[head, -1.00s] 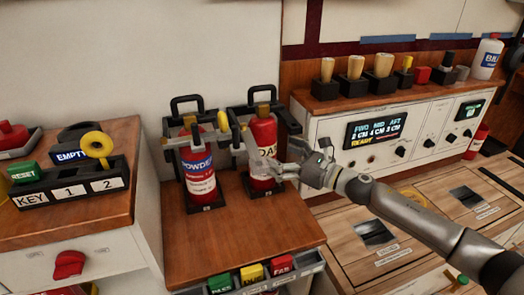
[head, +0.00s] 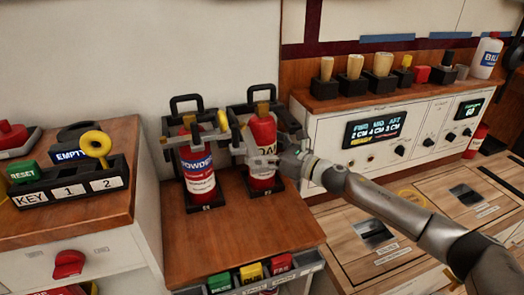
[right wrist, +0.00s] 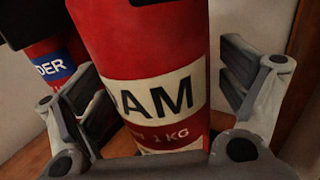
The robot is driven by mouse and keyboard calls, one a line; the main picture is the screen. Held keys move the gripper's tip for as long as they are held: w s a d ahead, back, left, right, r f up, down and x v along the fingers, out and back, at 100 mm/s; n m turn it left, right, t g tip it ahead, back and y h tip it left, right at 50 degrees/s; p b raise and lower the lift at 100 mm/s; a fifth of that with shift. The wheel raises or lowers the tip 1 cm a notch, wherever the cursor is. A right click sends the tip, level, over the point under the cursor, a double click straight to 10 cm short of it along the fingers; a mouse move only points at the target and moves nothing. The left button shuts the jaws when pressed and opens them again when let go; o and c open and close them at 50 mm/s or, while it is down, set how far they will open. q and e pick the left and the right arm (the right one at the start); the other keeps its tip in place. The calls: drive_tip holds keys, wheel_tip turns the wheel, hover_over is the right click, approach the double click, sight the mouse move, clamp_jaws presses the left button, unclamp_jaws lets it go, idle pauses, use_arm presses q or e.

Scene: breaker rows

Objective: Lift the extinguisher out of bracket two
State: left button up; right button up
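The red foam extinguisher (head: 262,131), with a white label band, stands upright in the right-hand black bracket (head: 283,118). A red powder extinguisher (head: 199,180) stands in the left-hand bracket (head: 167,127). No bracket number is readable. My right gripper (head: 258,150) reaches in from the right at the foam extinguisher's label height. In the right wrist view, its fingers stand on both sides of the foam extinguisher (right wrist: 150,40). A gap shows between the right finger and the body; contact at the left finger is unclear. My left gripper is not in view.
The brackets stand on a wooden top (head: 240,235) with clear room in front. A key rack (head: 75,185) stands at left. A control panel (head: 420,125) with knobs and displays lies at right, behind my right arm. The powder extinguisher is close beside the foam one.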

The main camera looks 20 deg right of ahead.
clamp_jaws()
drive_tip(key=shift+w+r, duration=0.1)
drive_tip(key=shift+r, duration=0.25)
